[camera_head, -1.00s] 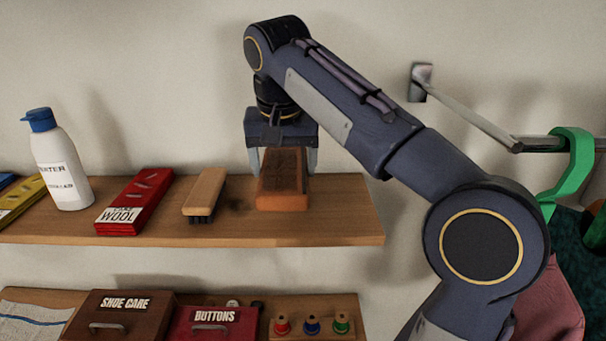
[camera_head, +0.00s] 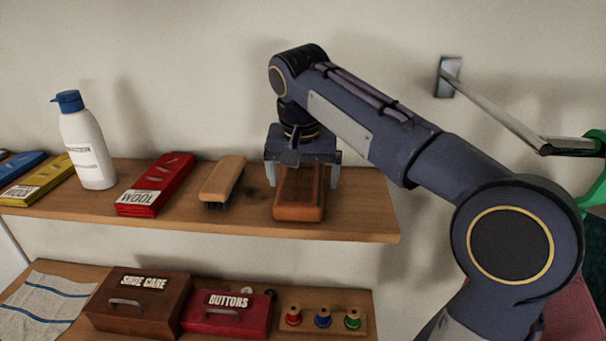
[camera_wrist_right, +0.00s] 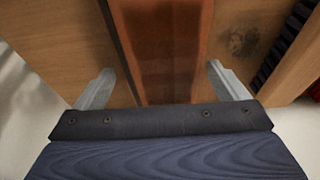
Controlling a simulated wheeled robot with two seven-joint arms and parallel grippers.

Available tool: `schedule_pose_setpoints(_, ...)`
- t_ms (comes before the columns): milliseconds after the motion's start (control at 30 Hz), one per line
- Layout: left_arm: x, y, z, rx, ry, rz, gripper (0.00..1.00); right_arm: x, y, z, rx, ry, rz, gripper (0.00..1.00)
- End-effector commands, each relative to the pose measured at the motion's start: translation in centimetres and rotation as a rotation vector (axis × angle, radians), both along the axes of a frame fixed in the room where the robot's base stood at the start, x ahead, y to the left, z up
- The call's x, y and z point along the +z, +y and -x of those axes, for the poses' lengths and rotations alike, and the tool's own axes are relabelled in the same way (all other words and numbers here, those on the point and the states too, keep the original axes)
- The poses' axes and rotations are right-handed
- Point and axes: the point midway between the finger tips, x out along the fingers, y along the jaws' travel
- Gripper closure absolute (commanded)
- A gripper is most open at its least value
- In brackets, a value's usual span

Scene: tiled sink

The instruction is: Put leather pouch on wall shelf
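The brown leather pouch (camera_head: 299,205) rests on the upper wooden wall shelf (camera_head: 362,218), near its right end. My right gripper (camera_head: 303,178) is above and behind the pouch, with one finger on each side of it. In the right wrist view the pouch (camera_wrist_right: 165,45) runs between the two open fingers (camera_wrist_right: 160,88), with a visible gap on both sides. The fingers do not touch it. My left gripper is not in view.
A wooden brush (camera_head: 222,180) stands just left of the pouch. Further left are a red wool packet (camera_head: 157,182), a white bottle (camera_head: 88,150) and yellow and blue packets. Below are a shoe care box (camera_head: 138,302), a buttons box (camera_head: 226,313) and thread spools. A rail (camera_head: 500,110) is at right.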

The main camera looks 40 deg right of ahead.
Motion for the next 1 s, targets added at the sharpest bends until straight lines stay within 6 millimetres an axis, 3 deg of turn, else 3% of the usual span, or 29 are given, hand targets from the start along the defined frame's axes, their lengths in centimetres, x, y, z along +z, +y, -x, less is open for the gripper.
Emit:
schedule_pose_setpoints(433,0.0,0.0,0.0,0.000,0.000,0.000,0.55,1.0,0.2,0.1,0.001,-0.002,0.001,0.01)
schedule_pose_setpoints(800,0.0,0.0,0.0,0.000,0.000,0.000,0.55,8.4,1.5,1.6,0.001,-0.003,0.001,0.01)
schedule_pose_setpoints(1000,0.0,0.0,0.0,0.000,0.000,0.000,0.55,11.0,2.0,2.2,0.001,-0.002,0.001,0.01)
